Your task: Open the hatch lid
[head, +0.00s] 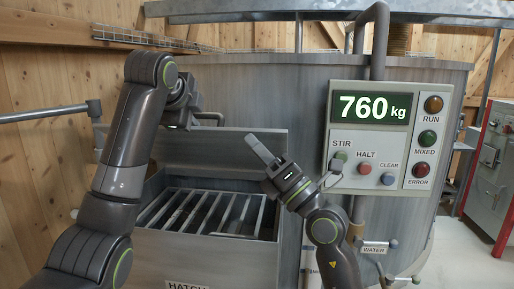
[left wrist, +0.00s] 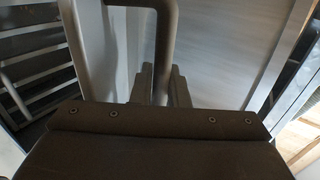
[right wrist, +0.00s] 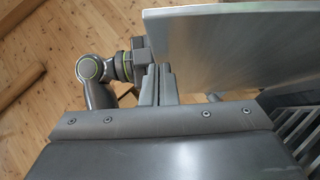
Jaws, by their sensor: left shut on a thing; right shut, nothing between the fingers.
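The grey hatch lid (head: 240,147) stands raised, roughly upright, at the back of the hatch box (head: 195,247). The grate (head: 215,208) below it is uncovered. My left gripper (head: 190,112) is at the lid's upper left; in the left wrist view its fingers (left wrist: 162,88) are shut on the bent bar of the lid handle (left wrist: 165,25). My right gripper (head: 262,150) is shut and empty, in front of the lid's right part. In the right wrist view its fingers (right wrist: 158,85) are together, beside the lid (right wrist: 225,50); whether they touch it I cannot tell.
A control panel (head: 376,184) with a 760 kg display (head: 370,108) and several buttons is on the mixer tank (head: 255,90), right of the hatch. A water valve (head: 374,247) sits below it. A grey rail (head: 45,113) is at the left.

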